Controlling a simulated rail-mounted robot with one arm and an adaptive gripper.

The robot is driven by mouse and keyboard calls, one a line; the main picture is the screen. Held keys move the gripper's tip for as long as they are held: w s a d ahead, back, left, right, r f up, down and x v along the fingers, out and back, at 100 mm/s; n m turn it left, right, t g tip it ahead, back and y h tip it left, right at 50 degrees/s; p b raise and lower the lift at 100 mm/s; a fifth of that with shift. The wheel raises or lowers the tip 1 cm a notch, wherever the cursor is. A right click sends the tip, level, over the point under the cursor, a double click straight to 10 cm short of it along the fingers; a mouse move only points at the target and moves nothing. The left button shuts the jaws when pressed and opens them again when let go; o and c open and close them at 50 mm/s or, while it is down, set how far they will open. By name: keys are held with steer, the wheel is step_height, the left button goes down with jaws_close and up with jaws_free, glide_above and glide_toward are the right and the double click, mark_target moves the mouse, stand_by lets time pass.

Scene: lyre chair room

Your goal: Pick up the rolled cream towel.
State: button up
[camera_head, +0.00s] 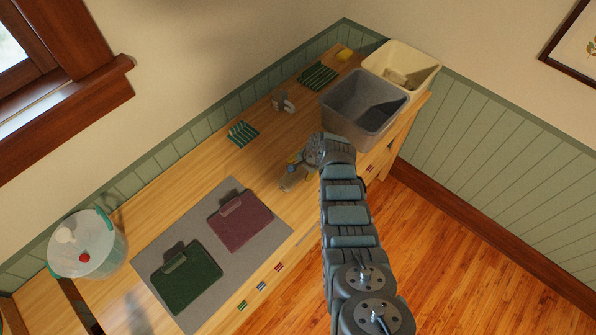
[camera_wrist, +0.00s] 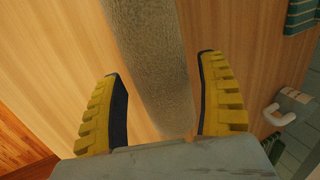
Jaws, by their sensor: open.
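The rolled cream towel (camera_wrist: 158,65) looks grey-beige and rough in the wrist view. It lies on the wooden tabletop, running from the top edge down between my fingers. My gripper (camera_wrist: 165,105) is open, with one yellow ridged finger on each side of the towel's near end. Gaps of wood show between the towel and both fingers, more on the left.
A grey bin (camera_head: 351,125) and a cream bin (camera_head: 426,66) stand at the far right end. A grey mat (camera_head: 226,263) holds maroon and green clipboards. A clear lidded container (camera_head: 97,258) stands left.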

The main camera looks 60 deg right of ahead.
steer(key=shift+w+f+b, duration=0.15)
steer(key=shift+f+b, duration=0.2)
steer(key=shift+f, duration=0.35)
steer(key=shift+w+d+f+b, duration=0.15)
steer(key=shift+d+f+b, duration=0.05)
steer(key=shift+f+b, duration=0.15)
steer(key=shift+w+f, duration=0.15)
steer(key=shift+f, duration=0.15)
steer(key=c, duration=1)
